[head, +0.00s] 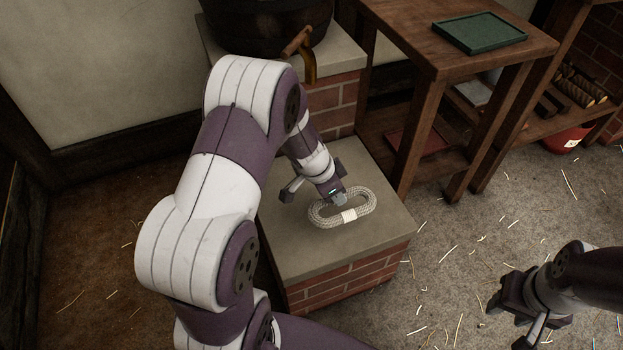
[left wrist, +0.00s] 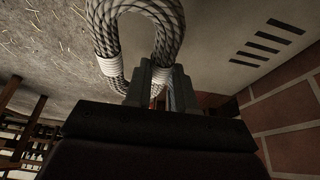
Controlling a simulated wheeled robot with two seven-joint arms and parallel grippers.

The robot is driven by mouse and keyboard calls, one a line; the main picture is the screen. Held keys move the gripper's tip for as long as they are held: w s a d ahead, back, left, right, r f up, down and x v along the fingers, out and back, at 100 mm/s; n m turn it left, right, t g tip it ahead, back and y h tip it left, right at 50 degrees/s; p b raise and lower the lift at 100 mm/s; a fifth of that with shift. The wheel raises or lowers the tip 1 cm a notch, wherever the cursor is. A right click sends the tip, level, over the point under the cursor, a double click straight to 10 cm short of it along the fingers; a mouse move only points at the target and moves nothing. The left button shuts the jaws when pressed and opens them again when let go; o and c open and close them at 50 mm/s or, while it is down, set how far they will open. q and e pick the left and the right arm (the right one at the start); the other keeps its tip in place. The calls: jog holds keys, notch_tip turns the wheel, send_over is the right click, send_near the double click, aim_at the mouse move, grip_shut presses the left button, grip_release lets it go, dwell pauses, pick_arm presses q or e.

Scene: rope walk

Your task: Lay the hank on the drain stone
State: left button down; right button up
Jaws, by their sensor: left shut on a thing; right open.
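The hank (head: 348,215) is a pale braided rope loop with a white band. My left gripper (head: 339,198) is shut on one side of it, over the top of the drain stone (head: 290,245), a grey slab on a brick base. In the left wrist view the hank (left wrist: 157,15) sits between the fingers (left wrist: 155,82), and dark slots show in the stone (left wrist: 225,40). I cannot tell whether the hank touches the stone. My right gripper (head: 515,308) is open and empty at the lower right, over the floor.
A dark cauldron (head: 262,25) with a brass tap (head: 308,65) stands on a brick ledge behind the stone. A wooden table (head: 410,30) with a green tray (head: 480,32) stands behind right. A red bucket (head: 566,140) is farther right. The straw-strewn floor is clear at right.

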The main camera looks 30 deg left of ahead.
pick_arm(q)
jog(key=w+a+b, duration=0.1)
jog(key=w+a, duration=0.3)
jog(key=w+a+f+b, duration=0.1)
jog(key=w+a, duration=0.3)
jog(key=a, duration=0.1)
jog(key=w+a+b, duration=0.2)
jog(key=w+a, duration=0.2)
jog(key=a, duration=0.1)
jog(key=shift+w+a+f, duration=0.15)
jog(key=shift+a+f, duration=0.1)
jog(key=shift+f, duration=0.15)
notch_tip(320, 180, down, 6)
jog(key=b, duration=0.4)
jog(key=shift+w+a, duration=0.1)
jog(key=shift+r, duration=0.4)
jog(key=shift+f, duration=0.2)
jog(key=c, duration=0.9)
grip_release()
jog(key=shift+c, duration=0.2)
